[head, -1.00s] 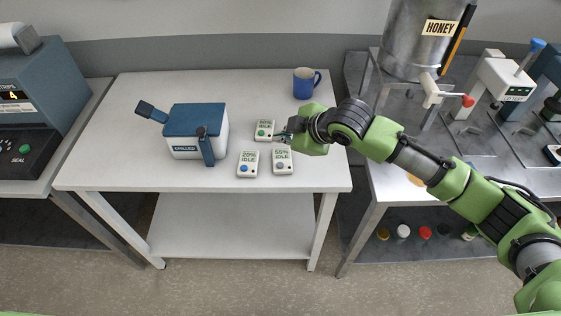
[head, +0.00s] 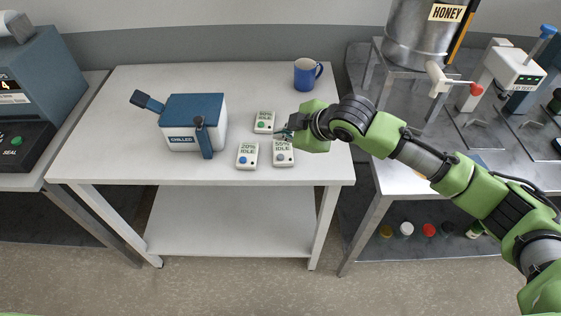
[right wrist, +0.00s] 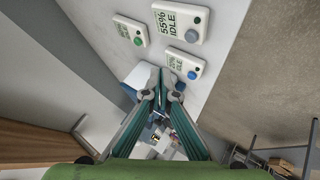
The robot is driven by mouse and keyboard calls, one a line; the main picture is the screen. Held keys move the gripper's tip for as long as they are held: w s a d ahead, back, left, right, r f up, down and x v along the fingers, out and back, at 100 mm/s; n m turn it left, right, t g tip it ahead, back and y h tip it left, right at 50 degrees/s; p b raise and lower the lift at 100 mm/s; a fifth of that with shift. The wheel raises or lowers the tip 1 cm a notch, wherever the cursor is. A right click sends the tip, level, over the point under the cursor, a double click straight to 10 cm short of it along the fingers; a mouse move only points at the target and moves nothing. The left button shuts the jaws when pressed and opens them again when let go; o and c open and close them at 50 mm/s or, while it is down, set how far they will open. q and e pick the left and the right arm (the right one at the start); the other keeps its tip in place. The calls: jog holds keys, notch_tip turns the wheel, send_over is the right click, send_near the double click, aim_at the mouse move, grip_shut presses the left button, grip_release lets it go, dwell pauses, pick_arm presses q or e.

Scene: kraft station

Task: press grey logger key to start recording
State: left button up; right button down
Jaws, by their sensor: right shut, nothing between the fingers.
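Three small white loggers lie on the white table. The front right logger (head: 284,159) reads 55% IDLE; its round key (right wrist: 191,36) looks grey-blue in the right wrist view. The front left logger (head: 247,162) reads 20% IDLE and has a blue key (right wrist: 192,75). The back logger (head: 264,116) has a green key (head: 262,125). My right gripper (head: 284,134) is shut and empty. In the head view it overlaps the far edge of the 55% logger; contact cannot be told. Its fingertips also show in the right wrist view (right wrist: 165,82). My left gripper is out of view.
A blue and white box marked CHILLED (head: 193,125) stands left of the loggers. A blue mug (head: 305,75) stands at the back right. A honey tank (head: 415,40) is on the right bench. The table's front is clear.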

aim_at(282, 158)
notch_tip(282, 158, down, 3)
jog(key=shift+b, duration=1.15)
jog(key=shift+f, duration=1.05)
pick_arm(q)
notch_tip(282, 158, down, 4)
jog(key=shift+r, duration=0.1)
pick_arm(e)
jog(key=shift+f, duration=0.1)
jog(key=shift+f, duration=0.3)
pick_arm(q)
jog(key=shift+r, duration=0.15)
pick_arm(e)
jog(key=shift+f, duration=0.55)
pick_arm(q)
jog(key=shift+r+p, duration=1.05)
pick_arm(e)
jog(key=shift+r, duration=0.95)
